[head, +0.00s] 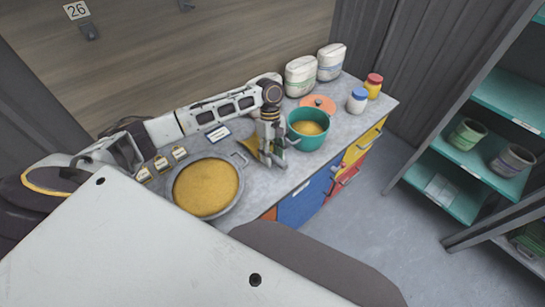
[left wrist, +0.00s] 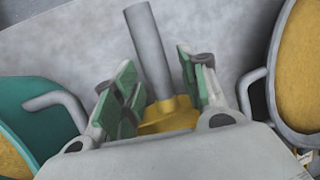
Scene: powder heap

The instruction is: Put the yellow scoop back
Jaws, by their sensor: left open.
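The yellow scoop (left wrist: 170,118) shows in the left wrist view, with a grey handle (left wrist: 150,50) rising between the green-padded fingers. In the head view a yellow part of it (head: 248,145) shows beside my left gripper (head: 271,160), which hides the rest. My left gripper is open, its fingers apart on both sides of the handle; it also shows in the left wrist view (left wrist: 162,85). The teal pot (head: 306,141) with yellow powder stands just right of the gripper. The grey pan (head: 238,200) heaped with yellow powder lies to the left. My right gripper is not in view.
Two pale sacks (head: 300,78), an orange lid (head: 318,103), a blue-capped jar (head: 357,100) and a red-capped jar (head: 373,86) stand toward the back right of the grey worktop (head: 262,188). Small labelled items (head: 161,164) lie left. Teal shelves (head: 470,180) stand right.

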